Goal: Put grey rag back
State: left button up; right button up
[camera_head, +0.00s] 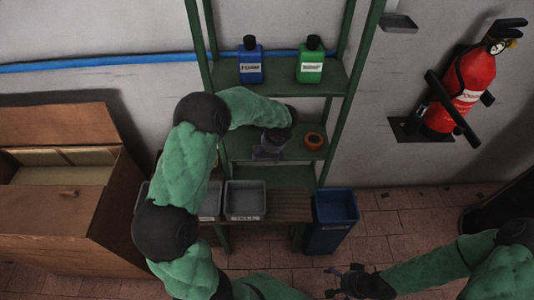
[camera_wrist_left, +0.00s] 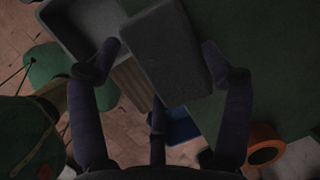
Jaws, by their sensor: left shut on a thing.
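A grey, slab-like folded rag (camera_wrist_left: 170,50) sits between the fingers of my left gripper in the left wrist view. My left gripper (camera_head: 268,152) is shut on it in front of the middle shelf of the green rack. The same gripper shows in the left wrist view (camera_wrist_left: 165,85) with one finger on each side of the rag. In the head view the rag cannot be told apart from the dark gripper. My right gripper (camera_head: 343,281) is low at the front, apart from the rack, with its fingers spread and nothing seen between them.
The green rack's upper shelf (camera_head: 282,90) holds a blue bottle (camera_head: 250,62) and a green bottle (camera_head: 311,62). An orange ring (camera_head: 314,141) is on the middle shelf. Grey bins (camera_head: 245,201) stand below, beside a blue bin (camera_head: 335,222).

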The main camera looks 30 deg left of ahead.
pick_arm(q)
jog(key=shift+w+a+f, duration=0.1)
jog(key=shift+w+f, duration=0.05)
jog(key=shift+w, duration=0.05)
jog(key=o, duration=1)
